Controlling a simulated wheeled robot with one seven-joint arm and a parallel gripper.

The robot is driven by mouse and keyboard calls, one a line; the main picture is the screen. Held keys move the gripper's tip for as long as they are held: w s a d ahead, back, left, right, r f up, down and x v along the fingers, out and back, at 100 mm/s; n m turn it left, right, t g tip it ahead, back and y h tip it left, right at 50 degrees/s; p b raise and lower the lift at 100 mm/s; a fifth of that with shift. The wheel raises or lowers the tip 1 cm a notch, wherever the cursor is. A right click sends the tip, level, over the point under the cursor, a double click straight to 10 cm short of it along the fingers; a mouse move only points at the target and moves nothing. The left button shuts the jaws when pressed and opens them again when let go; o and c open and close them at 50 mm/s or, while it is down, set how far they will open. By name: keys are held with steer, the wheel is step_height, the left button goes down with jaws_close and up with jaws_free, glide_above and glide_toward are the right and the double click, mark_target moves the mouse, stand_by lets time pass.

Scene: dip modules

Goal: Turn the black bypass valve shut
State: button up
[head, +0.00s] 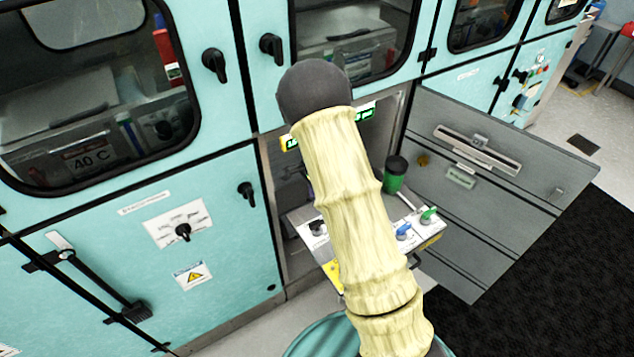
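A black knob (318,228) sits at the left end of a small white panel (345,252) in the open lower cabinet. It looks like the black bypass valve, but I cannot read a label. A blue knob (403,231) and a green knob (428,215) are on the right side of the same panel. My arm, in a pale yellow sleeve with a dark rounded joint, crosses in front of the panel and hides its middle. My gripper is not visible, so its distance from the valve cannot be told. The black knob's handle angle is hard to make out.
The grey cabinet door (520,225) stands open to the right. A green container with a dark lid (395,175) stands behind the panel. Another black knob (183,231) is on the closed teal door at left. Dark floor matting (560,300) is clear at right.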

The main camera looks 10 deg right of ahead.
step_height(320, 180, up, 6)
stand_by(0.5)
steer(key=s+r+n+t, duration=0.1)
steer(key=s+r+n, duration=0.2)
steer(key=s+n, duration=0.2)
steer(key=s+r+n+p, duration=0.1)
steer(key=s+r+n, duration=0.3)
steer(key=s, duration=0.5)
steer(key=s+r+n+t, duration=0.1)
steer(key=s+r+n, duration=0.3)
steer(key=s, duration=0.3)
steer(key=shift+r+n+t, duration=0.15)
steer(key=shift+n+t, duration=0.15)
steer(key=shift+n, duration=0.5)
